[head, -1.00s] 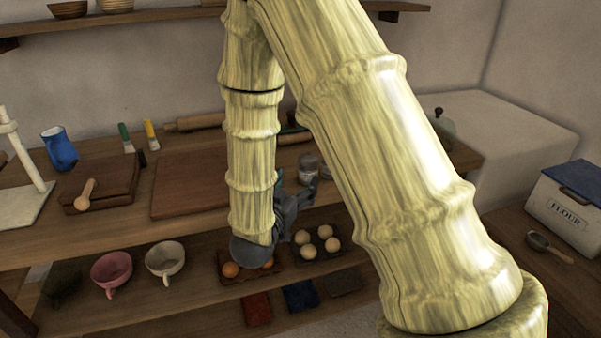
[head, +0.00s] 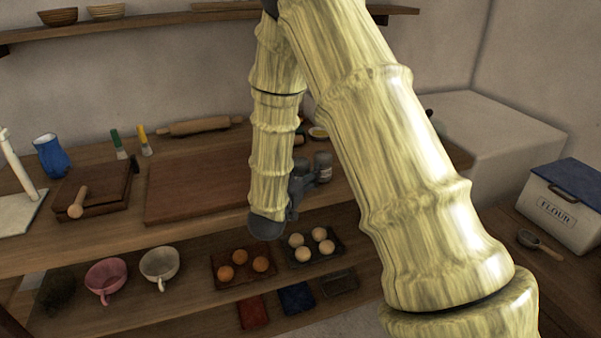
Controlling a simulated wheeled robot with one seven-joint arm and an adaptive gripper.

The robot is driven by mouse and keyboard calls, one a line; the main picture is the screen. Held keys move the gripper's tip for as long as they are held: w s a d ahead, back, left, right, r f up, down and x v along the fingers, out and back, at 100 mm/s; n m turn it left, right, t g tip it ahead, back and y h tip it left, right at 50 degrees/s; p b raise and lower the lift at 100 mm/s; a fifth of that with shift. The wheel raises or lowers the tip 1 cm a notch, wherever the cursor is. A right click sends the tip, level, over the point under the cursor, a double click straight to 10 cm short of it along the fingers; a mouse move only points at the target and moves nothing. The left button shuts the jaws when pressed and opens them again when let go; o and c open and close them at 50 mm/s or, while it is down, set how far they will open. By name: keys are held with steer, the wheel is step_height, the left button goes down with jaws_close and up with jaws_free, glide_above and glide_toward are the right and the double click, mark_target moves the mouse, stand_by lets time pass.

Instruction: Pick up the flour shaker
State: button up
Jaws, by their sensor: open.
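The flour shaker (head: 323,165), a small grey cylinder with a metal-looking top, stands upright on the wooden worktop, right of the large brown board. My gripper (head: 310,178), dark grey and open, is just left of the shaker, low over the worktop's front part. Its fingers point right, toward the shaker. At this size I cannot tell whether they touch the shaker or reach around it. My arm hides part of the worktop behind and to the right.
The brown board (head: 195,188) lies left of my gripper. A rolling pin (head: 200,126) lies behind it. A small dish (head: 318,133) stands behind the shaker. Egg trays and cups sit on the lower shelf. A flour bin (head: 560,212) stands at far right.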

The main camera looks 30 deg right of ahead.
mark_target(299, 160)
steer(key=shift+w+d, duration=0.15)
steer(key=c, duration=1.2)
steer(key=shift+r, duration=0.15)
steer(key=shift+r, duration=0.65)
step_height(299, 160, up, 2)
steer(key=shift+r, duration=0.1)
steer(key=s+a, duration=0.1)
steer(key=s, duration=0.3)
steer(key=s+a+r+p, duration=0.1)
steer(key=s, duration=0.4)
steer(key=s+a, duration=0.2)
steer(key=s, duration=0.2)
steer(key=shift+s+r+p, duration=0.2)
steer(key=shift+s+p, duration=0.05)
steer(key=shift+p, duration=0.15)
